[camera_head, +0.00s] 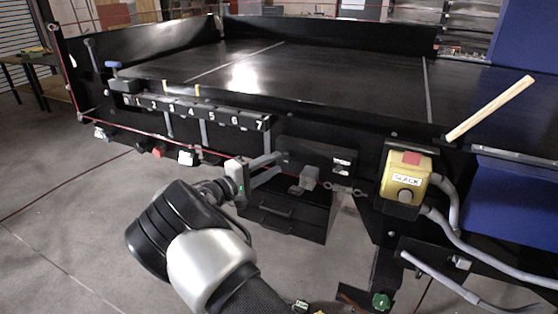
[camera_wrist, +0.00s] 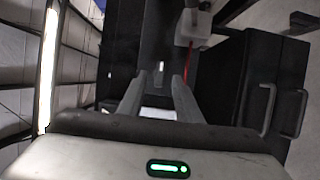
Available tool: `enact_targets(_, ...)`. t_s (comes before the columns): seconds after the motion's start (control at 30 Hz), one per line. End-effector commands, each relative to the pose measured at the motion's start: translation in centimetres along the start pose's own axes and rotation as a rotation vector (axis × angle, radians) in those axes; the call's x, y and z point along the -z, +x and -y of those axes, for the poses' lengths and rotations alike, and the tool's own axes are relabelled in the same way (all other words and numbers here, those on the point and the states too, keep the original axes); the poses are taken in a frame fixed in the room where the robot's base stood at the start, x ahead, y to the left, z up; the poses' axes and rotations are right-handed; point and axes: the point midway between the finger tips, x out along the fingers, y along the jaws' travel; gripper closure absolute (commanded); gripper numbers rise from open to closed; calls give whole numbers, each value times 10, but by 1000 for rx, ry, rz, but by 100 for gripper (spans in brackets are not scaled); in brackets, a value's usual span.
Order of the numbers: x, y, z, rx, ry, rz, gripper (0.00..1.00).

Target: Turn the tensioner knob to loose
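My gripper (camera_head: 280,163) is open in front of the dark side panel below the conveyor, with its two grey fingers apart. In the wrist view my gripper (camera_wrist: 159,80) has a small pale upright piece (camera_wrist: 158,68) between and just beyond its fingertips. This piece may be the tensioner knob, but it is too small to be sure, and I see no contact with the fingers. In the head view that spot is hard to make out behind the fingers. No loose or tight marking can be read.
A grey block (camera_head: 308,179) sticks out right of my gripper, above a black drawer box (camera_head: 290,214). A yellow control box (camera_head: 406,178) labelled SLACK, grey hoses (camera_head: 450,232) and a wooden handle (camera_head: 490,108) are farther right. A numbered strip (camera_head: 200,110) runs along the left edge.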

Motion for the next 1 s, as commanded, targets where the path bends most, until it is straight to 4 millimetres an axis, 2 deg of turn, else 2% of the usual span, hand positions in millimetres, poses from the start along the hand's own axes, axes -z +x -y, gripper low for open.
enact_targets(0.1, 0, 18, 0, 0, 0, 1, 69)
enact_targets(0.2, 0, 26, 0, 0, 1, 1, 69)
enact_targets(0.57, 0, 31, 0, 0, 1, 0, 69)
enact_targets(0.77, 0, 31, 0, 0, 1, 0, 100)
enact_targets(1.0, 0, 30, 1, -5, -11, 0, 100)
